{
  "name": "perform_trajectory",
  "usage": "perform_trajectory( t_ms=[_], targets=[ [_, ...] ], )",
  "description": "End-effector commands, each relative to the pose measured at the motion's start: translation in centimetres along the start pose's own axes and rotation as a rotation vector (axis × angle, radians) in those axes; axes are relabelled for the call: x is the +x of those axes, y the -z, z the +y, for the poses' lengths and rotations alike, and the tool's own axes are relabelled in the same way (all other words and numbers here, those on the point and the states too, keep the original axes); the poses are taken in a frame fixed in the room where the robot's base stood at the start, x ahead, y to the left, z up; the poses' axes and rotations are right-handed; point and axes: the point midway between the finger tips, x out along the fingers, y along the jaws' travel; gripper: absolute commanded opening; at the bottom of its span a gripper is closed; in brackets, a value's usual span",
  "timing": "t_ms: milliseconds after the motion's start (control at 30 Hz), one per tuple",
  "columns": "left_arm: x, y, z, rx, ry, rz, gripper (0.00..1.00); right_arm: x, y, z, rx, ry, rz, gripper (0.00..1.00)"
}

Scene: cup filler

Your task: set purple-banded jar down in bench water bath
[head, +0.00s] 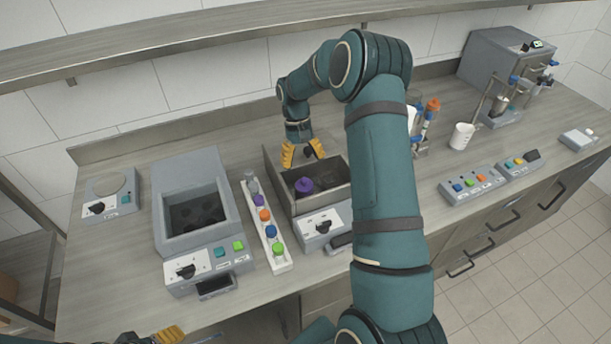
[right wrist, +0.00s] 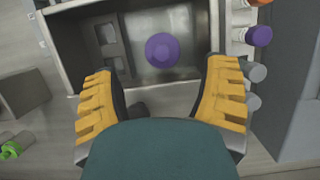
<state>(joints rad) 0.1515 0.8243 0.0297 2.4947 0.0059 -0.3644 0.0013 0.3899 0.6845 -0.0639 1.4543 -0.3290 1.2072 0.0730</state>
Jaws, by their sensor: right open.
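The purple-banded jar (head: 304,186) is inside the bench water bath (head: 318,226), an open grey metal box with a dial on its front. From above, its round purple lid (right wrist: 162,50) shows in the right wrist view, apart from the bath's walls (right wrist: 215,25). Its lower body is hidden. My right gripper (head: 302,152) is open above the far side of the bath. In the right wrist view its yellow fingers (right wrist: 162,97) are spread wide, with nothing between them and the jar beyond their tips. My left gripper (head: 168,335) shows only partly at the bottom edge.
A white rack (head: 263,228) with several coloured-cap vials stands just left of the bath. Left of it is a grey device (head: 192,175) with a dark well. A white mug (head: 461,136) and button boxes (head: 471,185) stand to the right. A shelf (head: 200,35) overhangs the back.

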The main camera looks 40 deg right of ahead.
Motion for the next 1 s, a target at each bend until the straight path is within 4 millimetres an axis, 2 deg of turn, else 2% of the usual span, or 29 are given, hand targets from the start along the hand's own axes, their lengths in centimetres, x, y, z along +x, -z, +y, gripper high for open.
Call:
perform_trajectory(
  t_ms=[100,233,1000],
  targets=[
    [0.0,0.0,0.0,0.0,0.0,0.0,0.63,-1.5,0.0,0.1,0.001,-0.001,0.003,0.74],
    [0.0,0.0,0.0,0.0,0.0,0.0,0.63,-2.3,0.0,0.0,0.0,-0.001,0.003,0.74],
    [0.0,0.0,0.0,0.0,0.0,0.001,0.63,-2.5,0.0,0.1,0.0,-0.001,0.003,0.74]
  ],
)
